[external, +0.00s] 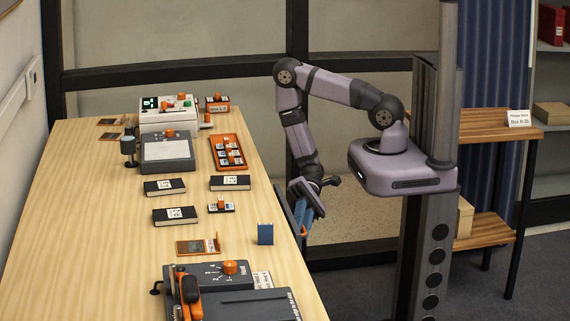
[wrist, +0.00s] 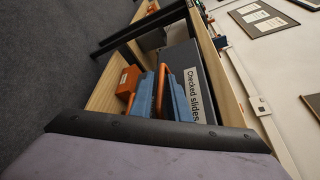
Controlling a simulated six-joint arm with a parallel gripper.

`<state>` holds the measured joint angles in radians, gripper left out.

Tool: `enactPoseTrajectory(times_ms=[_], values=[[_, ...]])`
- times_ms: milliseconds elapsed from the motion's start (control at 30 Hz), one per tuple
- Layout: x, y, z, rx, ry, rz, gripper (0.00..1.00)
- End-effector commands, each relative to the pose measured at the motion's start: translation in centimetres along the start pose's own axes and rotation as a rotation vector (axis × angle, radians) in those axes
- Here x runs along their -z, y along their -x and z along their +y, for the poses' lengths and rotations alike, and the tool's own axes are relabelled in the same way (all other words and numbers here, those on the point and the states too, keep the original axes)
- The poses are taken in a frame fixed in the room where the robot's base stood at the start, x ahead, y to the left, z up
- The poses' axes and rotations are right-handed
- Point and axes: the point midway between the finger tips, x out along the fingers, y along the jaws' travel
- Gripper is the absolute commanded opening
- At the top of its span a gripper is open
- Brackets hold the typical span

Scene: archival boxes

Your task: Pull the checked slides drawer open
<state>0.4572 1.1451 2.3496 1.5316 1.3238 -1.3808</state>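The checked slides drawer has a dark grey front (wrist: 190,68) with a white "Checked slides" label (wrist: 193,97). In the wrist view an orange bar handle (wrist: 161,88) stands out from it. My gripper (wrist: 163,95) has its two blue fingers at this handle, one on each side. I cannot tell whether they press on it. In the external view my gripper (external: 311,209) is low at the table's right edge, beside the dark drawer front (external: 287,211). The arm hides part of the front there, and how far the drawer stands out is unclear.
The wooden table (external: 85,235) carries black boxes (external: 175,215), an orange tray (external: 228,152), a small blue block (external: 265,234) and a grey dial unit (external: 225,277). In the wrist view an orange block (wrist: 128,82) is left of the fingers.

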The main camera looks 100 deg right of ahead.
Motion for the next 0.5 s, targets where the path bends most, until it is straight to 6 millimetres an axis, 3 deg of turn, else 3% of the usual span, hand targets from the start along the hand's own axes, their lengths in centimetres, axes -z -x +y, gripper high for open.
enactPoseTrajectory(times_ms=[267, 500], values=[[-0.1, 0.1, -0.1, 0.002, -0.001, -0.002, 0.16], [0.1, 1.7, -0.1, 0.005, 0.000, 0.002, 0.16]])
